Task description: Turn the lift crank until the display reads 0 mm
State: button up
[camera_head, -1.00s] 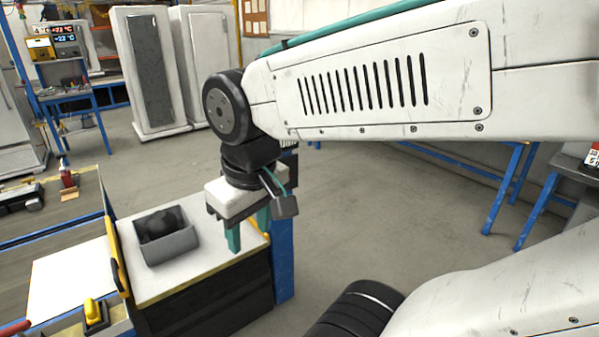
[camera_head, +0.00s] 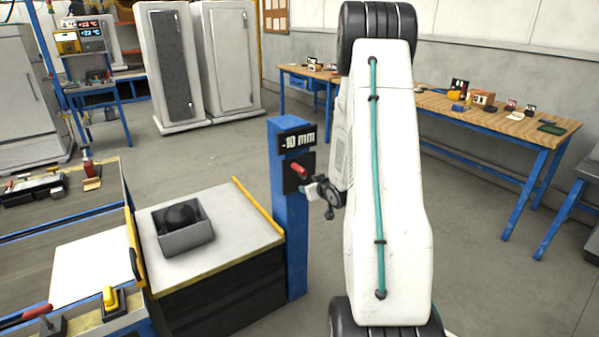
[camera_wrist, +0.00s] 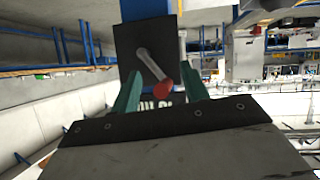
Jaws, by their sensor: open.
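The lift crank (camera_head: 299,170) has a red knob and sits on a dark plate on a blue post. The display (camera_head: 297,140) above it reads -10 mm. My gripper (camera_head: 309,190) is just right of the post, close to the crank, partly hidden by my arm. In the wrist view, the crank's grey arm (camera_wrist: 149,63) slants down to the red knob (camera_wrist: 163,89). My open gripper (camera_wrist: 161,74) has its green fingers on either side of the knob, with gaps visible. The display is mostly covered in the wrist view.
A lift table (camera_head: 235,245) with a grey bin (camera_head: 186,240) holding a dark object stands left of the post (camera_head: 290,230). A wooden workbench (camera_head: 500,118) with small items runs along the right wall. Open floor lies between.

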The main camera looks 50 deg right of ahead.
aim_at(301, 171)
jog(key=t, duration=0.2)
jog(key=d+r+t, duration=0.1)
jog(key=t, duration=0.2)
jog(key=shift+w+d+r+n+t, duration=0.15)
jog(key=shift+w+r+n+t, duration=0.15)
jog(key=shift+r+n, duration=0.1)
jog(key=x, duration=0.7)
jog(key=shift+w, duration=0.25)
grip_shut()
